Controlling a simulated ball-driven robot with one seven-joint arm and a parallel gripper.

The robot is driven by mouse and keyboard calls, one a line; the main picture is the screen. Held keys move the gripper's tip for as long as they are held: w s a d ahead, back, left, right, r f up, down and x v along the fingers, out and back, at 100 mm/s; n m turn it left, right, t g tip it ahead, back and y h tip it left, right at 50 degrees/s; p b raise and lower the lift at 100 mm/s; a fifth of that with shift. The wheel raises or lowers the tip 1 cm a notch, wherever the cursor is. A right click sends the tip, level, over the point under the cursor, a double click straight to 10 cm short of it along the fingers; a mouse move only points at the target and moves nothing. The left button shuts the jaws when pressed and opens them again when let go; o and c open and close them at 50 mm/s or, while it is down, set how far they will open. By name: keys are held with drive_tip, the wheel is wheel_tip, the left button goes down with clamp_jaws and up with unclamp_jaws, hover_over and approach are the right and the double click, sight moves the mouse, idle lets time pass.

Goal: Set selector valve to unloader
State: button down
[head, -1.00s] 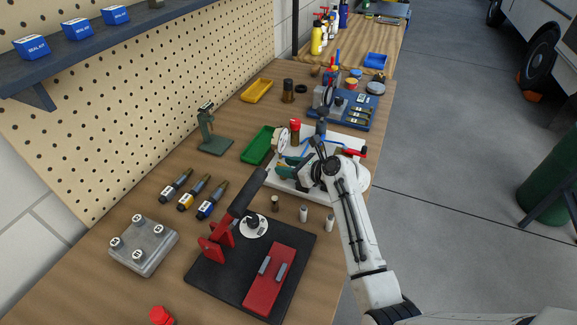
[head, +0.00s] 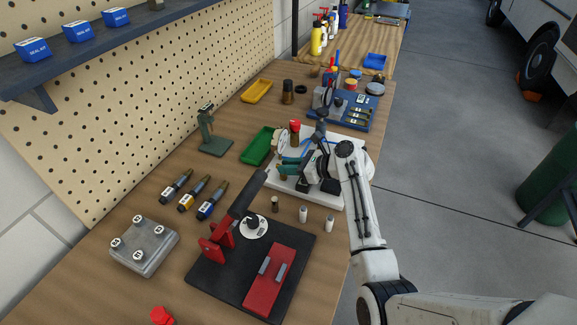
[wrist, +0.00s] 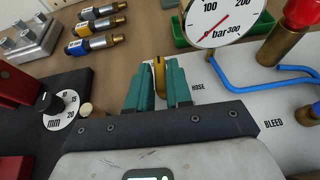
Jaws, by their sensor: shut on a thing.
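My gripper (wrist: 160,85) has teal fingers, shut on an upright brass-coloured piece (wrist: 159,70) that looks like a lever or handle. A "HOSE" label is just right of it on the white panel (wrist: 235,115); I see no "unloader" label, and my gripper body hides the panel nearby. In the head view, my gripper (head: 286,167) is over the left part of the white panel (head: 330,199). I cannot tell for sure whether the held piece is the selector valve.
A pressure gauge (wrist: 217,20) stands close behind the fingers. A red-topped brass fitting (wrist: 293,28) and a blue tube (wrist: 240,85) are right of it. A black fixture (head: 210,277) with a dial (head: 254,228) is nearer. A green tray (head: 257,146) is behind.

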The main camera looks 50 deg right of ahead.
drive_tip(key=shift+n+y, duration=0.3)
drive_tip(key=c, duration=1.1)
unclamp_jaws()
drive_tip(key=shift+d, duration=0.1)
drive_tip(key=v, duration=1)
drive_tip(key=shift+s+r+b, duration=0.2)
drive_tip(key=shift+s+b, duration=0.1)
drive_tip(key=shift+b, duration=0.05)
drive_tip(key=shift+d, duration=0.1)
